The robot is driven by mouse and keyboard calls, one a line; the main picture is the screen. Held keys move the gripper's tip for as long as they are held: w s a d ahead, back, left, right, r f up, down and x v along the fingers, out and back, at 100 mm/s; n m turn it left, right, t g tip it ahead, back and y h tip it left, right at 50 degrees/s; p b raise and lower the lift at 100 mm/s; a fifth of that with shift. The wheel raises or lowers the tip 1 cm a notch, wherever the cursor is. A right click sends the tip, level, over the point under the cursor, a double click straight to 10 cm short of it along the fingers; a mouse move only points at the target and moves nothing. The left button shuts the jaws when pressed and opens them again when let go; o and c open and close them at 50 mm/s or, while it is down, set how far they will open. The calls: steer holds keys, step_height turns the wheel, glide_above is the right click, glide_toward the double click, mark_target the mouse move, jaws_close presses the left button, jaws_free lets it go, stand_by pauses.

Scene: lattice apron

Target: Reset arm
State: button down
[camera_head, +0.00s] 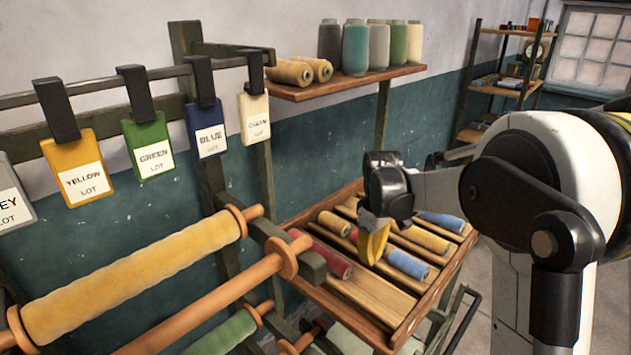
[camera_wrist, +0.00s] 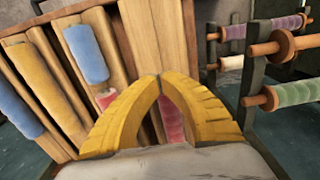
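My gripper (camera_head: 372,243) hangs over the slotted wooden tray (camera_head: 374,298) in the head view. In the wrist view its yellow fingers (camera_wrist: 160,79) meet at the tips, with nothing visible between them. My arm reaches in from the right. The tray holds red, yellow and blue spools in its slots. A red spool (camera_head: 323,257) lies left of the gripper and a blue spool (camera_head: 406,264) lies right of it. I cannot tell the exact height of the fingertips above the tray.
A rack at the left carries a long yellow roll (camera_head: 135,275), a bare wooden roller (camera_head: 215,307) and a green roll (camera_head: 222,334). Lot tags hang from a rail above, including a blue tag (camera_head: 208,131). A wall shelf (camera_head: 345,83) holds several yarn cones.

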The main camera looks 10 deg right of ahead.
steer(key=s+a+r+m+t+b, duration=0.25)
steer(key=s+r, duration=0.45)
steer(key=s, duration=0.4)
steer(key=s+a+f+m+t+b, duration=0.1)
steer(key=s+m+t, duration=0.3)
steer(key=s, duration=0.8)
steer(key=shift+s+a+f+m+t, duration=0.2)
steer(key=shift+s+f+m+t, duration=0.2)
steer(key=shift+m, duration=0.15)
